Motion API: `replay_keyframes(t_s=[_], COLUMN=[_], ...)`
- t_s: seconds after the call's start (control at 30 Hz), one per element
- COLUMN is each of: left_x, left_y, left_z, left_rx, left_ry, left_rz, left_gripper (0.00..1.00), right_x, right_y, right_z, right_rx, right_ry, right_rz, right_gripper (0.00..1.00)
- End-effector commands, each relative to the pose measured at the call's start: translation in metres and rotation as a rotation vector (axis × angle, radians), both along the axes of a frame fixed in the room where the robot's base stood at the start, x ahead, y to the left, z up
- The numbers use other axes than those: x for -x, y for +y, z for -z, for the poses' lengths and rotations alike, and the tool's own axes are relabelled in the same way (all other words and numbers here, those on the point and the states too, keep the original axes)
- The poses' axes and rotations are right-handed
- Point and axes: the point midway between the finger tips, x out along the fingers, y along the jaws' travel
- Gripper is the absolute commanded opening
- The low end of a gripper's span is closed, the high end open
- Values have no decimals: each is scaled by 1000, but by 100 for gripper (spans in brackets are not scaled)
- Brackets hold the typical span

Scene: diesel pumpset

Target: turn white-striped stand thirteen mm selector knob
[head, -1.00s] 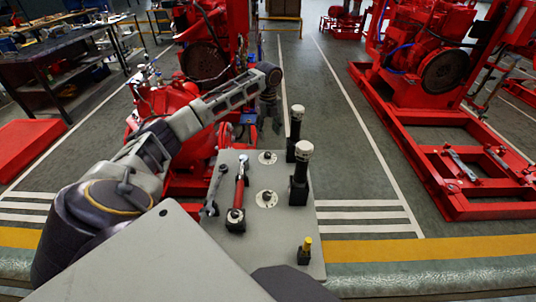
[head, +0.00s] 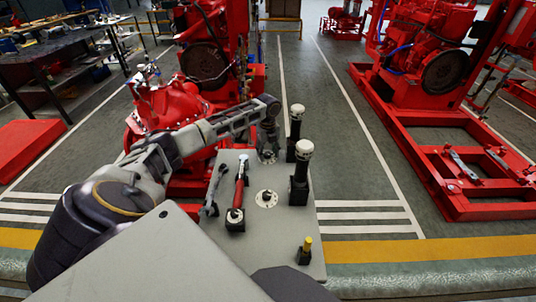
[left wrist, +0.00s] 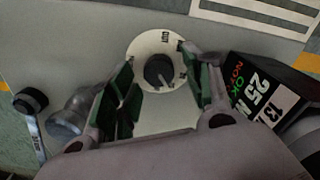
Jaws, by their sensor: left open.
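The selector knob (left wrist: 158,71) is dark grey, on a round white dial (left wrist: 143,48) with lettering. In the head view this far dial (head: 266,159) is partly hidden by my left gripper (head: 268,143). In the left wrist view, my left gripper (left wrist: 161,76) is open, its green-padded fingers on either side of the knob; I cannot tell whether they touch it. Beside it a black box (left wrist: 258,92) bears "13" and "25 N" lettering. In the head view the black stand (head: 295,130) with a white-topped post is just right of my gripper. My right gripper is not in view.
On the grey bench top (head: 280,230) stand a second dial (head: 266,199), a nearer white-topped tool in a black stand (head: 299,187), a red-handled tool (head: 239,190), a grey wrench (head: 213,190) and a small yellow-topped piece (head: 306,247). A red pumpset (head: 175,110) stands beyond.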

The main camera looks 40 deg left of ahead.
Motion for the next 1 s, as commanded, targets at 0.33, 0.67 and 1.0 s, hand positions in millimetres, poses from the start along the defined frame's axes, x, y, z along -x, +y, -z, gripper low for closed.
replay_keyframes(t_s=[0.33,0.67,1.0], left_x=[0,0,0], left_y=[0,0,0], left_z=[8,7,7], left_rx=[0,0,0], left_ry=[-1,-1,0], left_rz=[0,0,-4], left_gripper=[51,22,5], right_x=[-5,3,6], right_y=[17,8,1], right_z=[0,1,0], right_rx=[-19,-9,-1], right_ry=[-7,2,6], right_rz=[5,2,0], right_gripper=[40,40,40])
